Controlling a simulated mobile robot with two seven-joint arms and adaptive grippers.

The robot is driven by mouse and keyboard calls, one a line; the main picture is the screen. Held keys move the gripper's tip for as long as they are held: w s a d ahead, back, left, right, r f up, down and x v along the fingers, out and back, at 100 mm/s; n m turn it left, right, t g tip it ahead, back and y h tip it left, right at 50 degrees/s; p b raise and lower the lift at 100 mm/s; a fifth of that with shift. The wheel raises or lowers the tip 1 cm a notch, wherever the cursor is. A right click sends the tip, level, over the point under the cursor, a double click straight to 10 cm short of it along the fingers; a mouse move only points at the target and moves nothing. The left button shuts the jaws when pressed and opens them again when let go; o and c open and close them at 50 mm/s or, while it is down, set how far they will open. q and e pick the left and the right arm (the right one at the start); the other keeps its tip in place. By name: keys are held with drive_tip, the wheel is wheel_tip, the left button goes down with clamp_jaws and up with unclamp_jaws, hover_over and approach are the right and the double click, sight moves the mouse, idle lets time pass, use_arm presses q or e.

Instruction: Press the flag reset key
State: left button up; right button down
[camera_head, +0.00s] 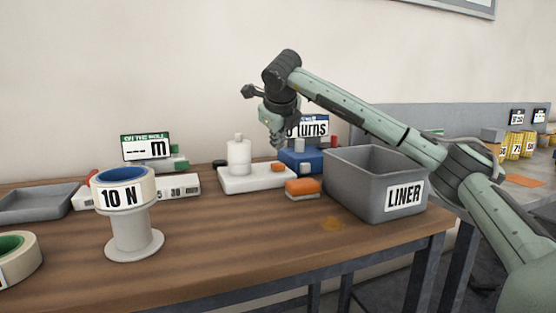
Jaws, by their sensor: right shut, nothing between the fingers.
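No key marked as the flag reset key can be read. A white base (255,182) stands at mid-table with a white bottle-shaped post (239,157) and a small orange part (278,167) on it. Behind it is a blue device (300,160) with a grey knob and a display sign (313,126) reading "turns", partly hidden by my right gripper. My right gripper (276,143) is shut and empty, pointing down, and appears above the back of the white base, near the blue device. I cannot tell whether it touches anything. My left gripper is not in view.
A grey bin marked LINER (350,188) stands at the right under my right arm. An orange and grey block (302,188) lies before the base. A tape roll marked 10 N (123,190) sits on a white stand. A green counter (146,147) is behind. The front middle table is clear.

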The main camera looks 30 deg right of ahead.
drive_tip(key=shift+r+p, duration=0.75)
drive_tip(key=shift+r, duration=0.7)
drive_tip(key=shift+f, duration=0.1)
